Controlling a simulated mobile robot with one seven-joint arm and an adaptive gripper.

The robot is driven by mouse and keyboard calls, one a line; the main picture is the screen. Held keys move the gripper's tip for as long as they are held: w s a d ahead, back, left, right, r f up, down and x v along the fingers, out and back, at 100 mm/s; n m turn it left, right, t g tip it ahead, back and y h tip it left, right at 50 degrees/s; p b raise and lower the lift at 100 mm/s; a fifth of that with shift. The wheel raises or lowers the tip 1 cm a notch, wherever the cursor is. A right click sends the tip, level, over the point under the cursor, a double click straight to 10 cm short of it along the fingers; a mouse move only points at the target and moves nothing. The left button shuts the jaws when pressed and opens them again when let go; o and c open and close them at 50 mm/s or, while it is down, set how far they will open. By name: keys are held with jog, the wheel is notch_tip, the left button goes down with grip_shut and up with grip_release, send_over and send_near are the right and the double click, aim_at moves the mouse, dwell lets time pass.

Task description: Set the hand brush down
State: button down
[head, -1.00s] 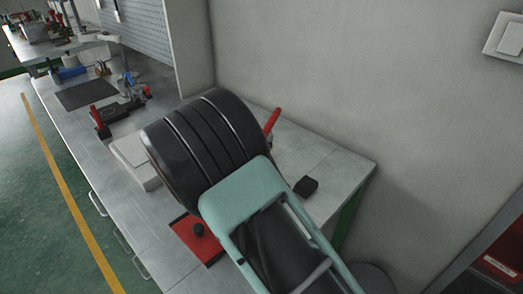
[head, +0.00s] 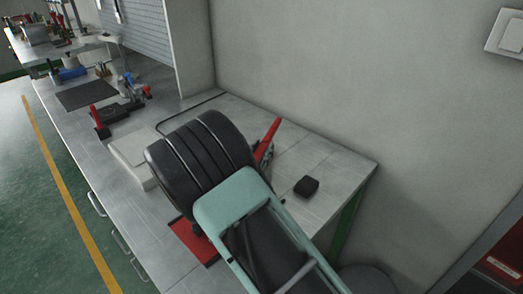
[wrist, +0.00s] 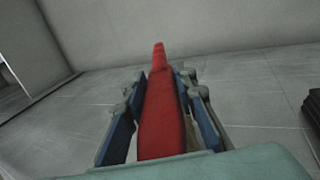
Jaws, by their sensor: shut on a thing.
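The red hand brush (wrist: 161,110) is between the two fingers of my gripper (wrist: 158,103) in the wrist view, its long narrow red part pointing away from me over the grey bench top. My gripper is shut on it. In the head view the red end of the brush (head: 268,137) sticks up past the right side of my dark wrist, above the bench. My arm hides most of the gripper and the brush's lower part there. I cannot tell whether the brush touches the bench.
The grey bench (head: 335,165) runs along the wall. A small black block (head: 307,186) lies right of my gripper, with bare bench around it. A red plate (head: 193,242) lies at the front edge, partly hidden by my arm. A pale box (head: 130,150) and a red-handled clamp (head: 113,115) stand left.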

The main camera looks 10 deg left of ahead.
jog(key=c, duration=1.6)
grip_release()
jog(key=shift+s+f, duration=0.1)
jog(key=shift+f, duration=0.55)
jog(key=shift+r, duration=0.1)
